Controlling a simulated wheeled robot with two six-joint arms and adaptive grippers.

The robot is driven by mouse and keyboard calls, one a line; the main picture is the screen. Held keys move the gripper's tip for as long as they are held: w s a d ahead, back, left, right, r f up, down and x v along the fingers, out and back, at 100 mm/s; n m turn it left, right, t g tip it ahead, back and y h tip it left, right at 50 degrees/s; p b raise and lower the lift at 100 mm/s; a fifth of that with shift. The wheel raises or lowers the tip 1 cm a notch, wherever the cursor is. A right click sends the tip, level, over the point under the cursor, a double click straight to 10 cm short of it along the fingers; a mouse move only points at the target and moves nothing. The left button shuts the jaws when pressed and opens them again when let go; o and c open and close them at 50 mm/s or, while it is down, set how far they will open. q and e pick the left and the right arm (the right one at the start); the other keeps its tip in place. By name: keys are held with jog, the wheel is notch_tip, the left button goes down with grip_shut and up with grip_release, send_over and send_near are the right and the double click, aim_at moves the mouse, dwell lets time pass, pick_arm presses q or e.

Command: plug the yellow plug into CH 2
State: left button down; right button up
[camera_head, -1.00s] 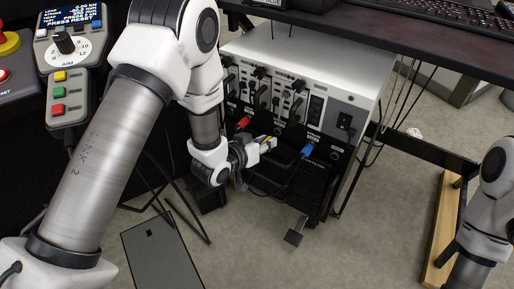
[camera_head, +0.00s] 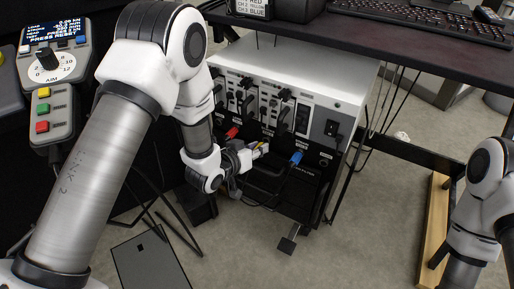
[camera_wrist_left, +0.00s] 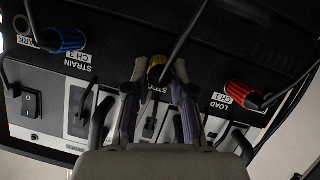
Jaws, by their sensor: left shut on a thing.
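My left gripper (camera_head: 258,150) is at the lower front of the equipment rack, shut on the yellow plug (camera_wrist_left: 157,70). In the left wrist view the plug sits between the fingertips (camera_wrist_left: 157,80), with a dark cable running from it. The plug is in front of the panel between CH 1 and CH 3; the label there is mostly hidden. I cannot tell whether its tip is in a socket. The red plug (camera_wrist_left: 243,94) is at LOAD CH 1 and the blue plug (camera_wrist_left: 62,40) is at STRAIN CH 3. My right gripper is out of view.
The rack (camera_head: 320,75) has several black connectors and cables on its upper front. A dark desk (camera_head: 400,40) with a keyboard (camera_head: 420,18) overhangs it. A control pendant (camera_head: 52,65) is at the upper left. Dark cables hang near the plugs.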

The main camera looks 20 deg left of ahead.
aim_at(260, 144)
pick_arm(q)
jog(key=shift+w+d+r, duration=0.1)
jog(key=shift+w+d, duration=0.1)
jog(key=shift+w, duration=0.7)
dwell(1.2)
jog(key=shift+c, duration=2.2)
grip_release()
jog(key=shift+p+v, duration=0.7)
jog(key=shift+v, duration=0.05)
jog(key=shift+p+v, duration=0.7)
jog(key=shift+v, duration=1)
jog(key=shift+s, duration=0.1)
jog(key=v, duration=0.7)
jog(key=shift+s, duration=0.25)
